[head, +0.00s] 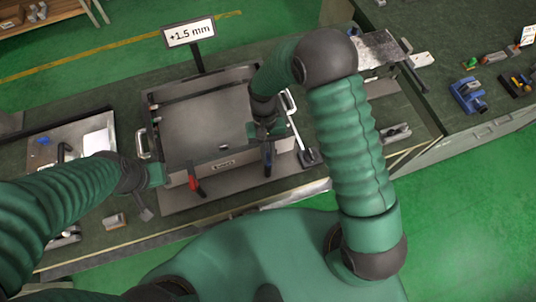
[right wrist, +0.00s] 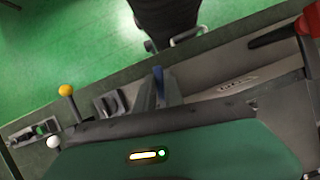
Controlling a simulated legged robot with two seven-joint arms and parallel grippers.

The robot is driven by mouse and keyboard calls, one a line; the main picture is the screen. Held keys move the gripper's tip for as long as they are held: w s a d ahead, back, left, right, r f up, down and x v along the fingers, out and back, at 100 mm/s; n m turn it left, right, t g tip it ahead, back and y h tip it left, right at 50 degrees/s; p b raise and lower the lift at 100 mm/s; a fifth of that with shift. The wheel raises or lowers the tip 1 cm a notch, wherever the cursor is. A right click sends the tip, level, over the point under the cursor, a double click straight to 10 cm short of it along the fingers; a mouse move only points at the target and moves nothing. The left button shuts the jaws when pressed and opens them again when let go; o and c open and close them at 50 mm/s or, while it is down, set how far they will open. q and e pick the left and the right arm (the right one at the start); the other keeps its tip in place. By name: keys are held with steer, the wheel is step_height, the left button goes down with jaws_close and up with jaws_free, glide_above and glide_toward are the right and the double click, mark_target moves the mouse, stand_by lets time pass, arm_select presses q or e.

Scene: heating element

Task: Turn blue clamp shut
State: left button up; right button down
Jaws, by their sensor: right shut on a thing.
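The grey box-like unit (head: 205,115) stands on the bench in the middle of the head view. The blue clamp (head: 267,160) is on its front side, towards the right, with its handle pointing down towards me. My right gripper (head: 267,143) is at this clamp, shut on its handle. In the right wrist view the blue handle (right wrist: 159,73) shows between the two grey fingers (right wrist: 160,92). The red clamp (head: 194,181) is on the same front side, further left; it also shows in the right wrist view (right wrist: 275,36). My left gripper (head: 147,205) hangs left of the unit, apart from it; its finger opening is unclear.
A sign reading "+1.5 mm" (head: 188,32) stands behind the unit. A white handle (head: 142,145) sticks out at its left side. A blue tool (head: 467,96) and other tools lie on the right bench (head: 440,65). A small block (head: 115,221) lies at front left.

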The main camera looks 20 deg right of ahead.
steer(key=shift+w+n+h, duration=0.3)
steer(key=shift+n+h, duration=0.1)
steer(key=shift+n, duration=0.6)
steer(key=shift+r, duration=0.1)
steer(key=c, duration=1.7)
jaws_free()
steer(key=shift+o, duration=1.2)
steer(key=shift+w, duration=0.1)
arm_select(q)
steer(key=shift+w+f, duration=0.15)
steer(key=shift+w, duration=0.2)
